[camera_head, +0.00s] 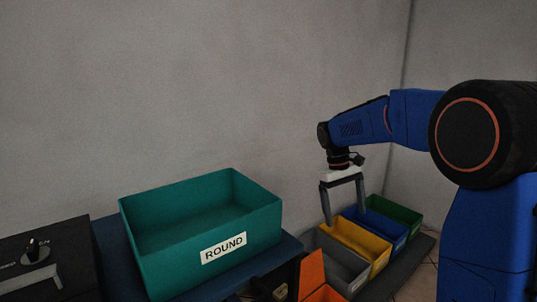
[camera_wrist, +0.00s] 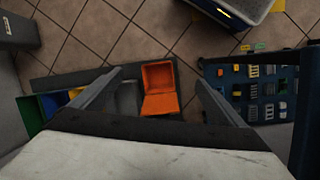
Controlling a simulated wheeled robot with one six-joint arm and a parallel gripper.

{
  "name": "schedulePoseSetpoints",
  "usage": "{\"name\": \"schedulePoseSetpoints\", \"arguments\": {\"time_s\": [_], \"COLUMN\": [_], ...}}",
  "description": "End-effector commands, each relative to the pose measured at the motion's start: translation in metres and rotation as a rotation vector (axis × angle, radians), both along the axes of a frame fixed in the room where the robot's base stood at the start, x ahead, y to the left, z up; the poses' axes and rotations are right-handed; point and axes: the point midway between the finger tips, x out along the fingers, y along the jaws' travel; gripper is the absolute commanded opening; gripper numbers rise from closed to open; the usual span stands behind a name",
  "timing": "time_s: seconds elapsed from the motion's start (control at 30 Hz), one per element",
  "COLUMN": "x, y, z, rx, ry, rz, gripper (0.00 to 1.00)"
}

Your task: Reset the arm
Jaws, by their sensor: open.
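My gripper (camera_head: 344,217) is open, with nothing between its fingers, and points downward above the row of small bins. In the head view its fingertips overlap the yellow bin (camera_head: 357,240) and the area just behind it; the exact height is hard to tell. My blue and black arm reaches in from the right and bends down at the wrist. In the wrist view my gripper (camera_wrist: 158,79) shows its two fingers spread wide apart, with the orange bin (camera_wrist: 159,104) in view between and below them.
A teal box labelled ROUND (camera_head: 200,258) stands left of the bins. Grey (camera_head: 345,268), blue (camera_head: 385,231) and green (camera_head: 402,214) bins flank the yellow one. A black device (camera_head: 45,255) is far left. The wrist view shows a dark board with several small parts (camera_wrist: 255,90) and tiled floor.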

Motion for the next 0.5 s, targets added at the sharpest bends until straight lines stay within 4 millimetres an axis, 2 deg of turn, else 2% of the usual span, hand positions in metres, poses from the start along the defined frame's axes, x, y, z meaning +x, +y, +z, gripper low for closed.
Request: {"name": "schedulePoseSetpoints", "arguments": {"time_s": [0.03, 0.2, 0.5], "x": [-0.014, -0.054, -0.126], "y": [-0.004, -0.013, -0.026], "z": [0.008, 0.025, 0.042], "rx": [0.007, 0.033, 0.077], "ry": [-0.023, -0.091, -0.215], "rz": [-0.010, -0.045, -0.108], "gripper": [0.94, 0.94, 0.94]}}
